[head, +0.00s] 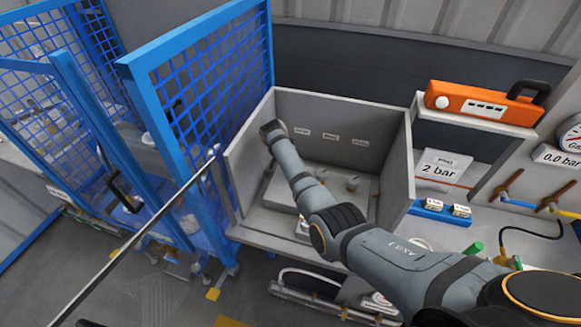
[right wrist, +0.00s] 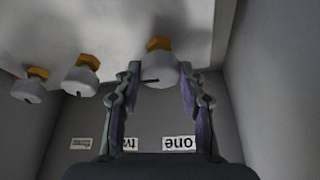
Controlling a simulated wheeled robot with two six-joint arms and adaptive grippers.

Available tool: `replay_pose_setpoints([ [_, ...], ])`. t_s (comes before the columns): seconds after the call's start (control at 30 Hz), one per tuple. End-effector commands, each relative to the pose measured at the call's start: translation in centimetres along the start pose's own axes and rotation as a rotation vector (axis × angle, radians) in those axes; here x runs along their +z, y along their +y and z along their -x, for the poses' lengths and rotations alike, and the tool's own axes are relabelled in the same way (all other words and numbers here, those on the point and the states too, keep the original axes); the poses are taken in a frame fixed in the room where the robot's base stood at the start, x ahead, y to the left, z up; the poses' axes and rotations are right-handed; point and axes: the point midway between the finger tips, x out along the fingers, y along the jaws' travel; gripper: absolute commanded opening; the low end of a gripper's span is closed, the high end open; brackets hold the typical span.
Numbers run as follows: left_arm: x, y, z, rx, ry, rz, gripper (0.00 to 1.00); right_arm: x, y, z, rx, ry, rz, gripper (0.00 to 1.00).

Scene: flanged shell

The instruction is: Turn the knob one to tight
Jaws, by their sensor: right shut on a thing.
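Knob one (right wrist: 160,62) is a whitish round knob with an orange-yellow collar on a light panel, above the upside-down label "one" (right wrist: 179,142) in the right wrist view. A short dark line on its face points left. My right gripper (right wrist: 159,72) has a finger on each side of the knob and is shut on it. In the head view my right arm reaches into the grey box and hides knob one. My left gripper is not in view.
The grey open box (head: 398,165) has walls around the knobs. A blue mesh fence (head: 215,95) stands left of it. On the right are an orange case (head: 485,103), a "2 bar" card (head: 440,170) and a gauge panel (head: 555,175).

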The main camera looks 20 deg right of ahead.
Motion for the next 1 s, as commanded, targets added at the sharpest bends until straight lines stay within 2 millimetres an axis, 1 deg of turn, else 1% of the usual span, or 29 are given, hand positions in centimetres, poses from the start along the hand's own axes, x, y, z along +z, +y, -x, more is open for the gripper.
replay_pose_setpoints([
  [0.4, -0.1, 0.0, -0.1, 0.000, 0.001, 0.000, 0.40, 0.0, -0.1, 0.1, 0.001, -0.001, -0.009, 0.08],
  [0.43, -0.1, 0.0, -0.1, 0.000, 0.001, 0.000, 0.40, 0.0, -0.1, 0.1, 0.001, -0.001, -0.009, 0.41],
  [0.6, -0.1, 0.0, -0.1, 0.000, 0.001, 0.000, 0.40, 0.0, -0.1, 0.1, 0.001, -0.001, -0.008, 0.63],
  [0.87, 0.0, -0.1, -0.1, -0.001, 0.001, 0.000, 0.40, 0.0, 0.0, 0.1, 0.002, -0.001, -0.007, 0.63],
  [0.93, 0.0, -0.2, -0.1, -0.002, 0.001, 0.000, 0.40, 0.0, -0.1, 0.3, 0.001, 0.000, -0.007, 0.63],
  [1.0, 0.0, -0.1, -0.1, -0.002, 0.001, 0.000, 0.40, 0.0, -0.1, 1.0, 0.000, 0.000, -0.007, 0.63],
])
